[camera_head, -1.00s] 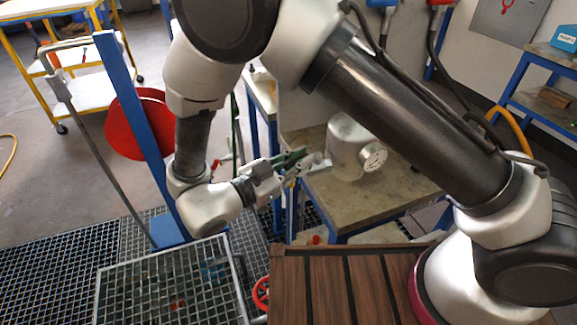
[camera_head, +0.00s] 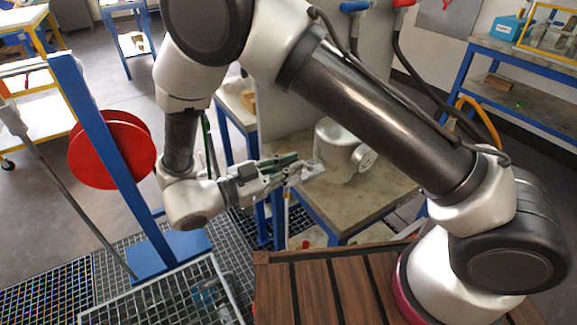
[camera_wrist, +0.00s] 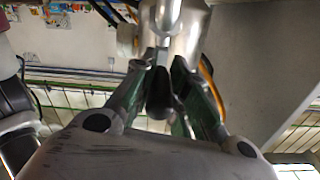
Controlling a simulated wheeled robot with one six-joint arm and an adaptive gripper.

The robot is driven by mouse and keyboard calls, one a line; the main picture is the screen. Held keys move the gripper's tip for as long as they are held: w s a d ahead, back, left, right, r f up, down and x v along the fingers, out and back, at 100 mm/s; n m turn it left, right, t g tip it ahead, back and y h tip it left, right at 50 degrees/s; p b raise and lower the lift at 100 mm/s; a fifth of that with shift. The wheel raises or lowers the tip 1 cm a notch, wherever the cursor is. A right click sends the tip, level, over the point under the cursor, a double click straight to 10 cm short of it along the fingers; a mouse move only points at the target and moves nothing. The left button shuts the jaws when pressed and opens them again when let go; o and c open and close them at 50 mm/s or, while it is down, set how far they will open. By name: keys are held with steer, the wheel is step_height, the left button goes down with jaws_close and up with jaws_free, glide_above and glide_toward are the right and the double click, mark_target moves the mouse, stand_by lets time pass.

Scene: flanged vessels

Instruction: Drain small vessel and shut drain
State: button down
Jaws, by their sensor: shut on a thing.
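The small vessel (camera_head: 335,148) is a silver, rounded metal body with a round flanged end, on the grey-topped table right of my gripper. My gripper (camera_head: 305,171) is at the vessel's left side, near table-top height. In the wrist view, my gripper's green-sided fingers (camera_wrist: 161,88) stand on either side of a narrow metal part below a shiny, rounded metal body (camera_wrist: 187,30). The fingers are shut on this narrow part, a dark piece between them. I cannot tell whether it is the drain handle or how it is turned. No liquid is visible.
The table (camera_head: 375,198) has blue legs and a mostly bare top. A red reel (camera_head: 112,152) on a blue post stands at left. A metal-framed grate (camera_head: 150,300) lies at front left. A blue shelf (camera_head: 515,95) stands at back right.

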steer(key=c, duration=1.3)
jaws_free()
steer(key=shift+c, duration=0.2)
steer(key=shift+a, duration=0.1)
steer(key=v, duration=1.2)
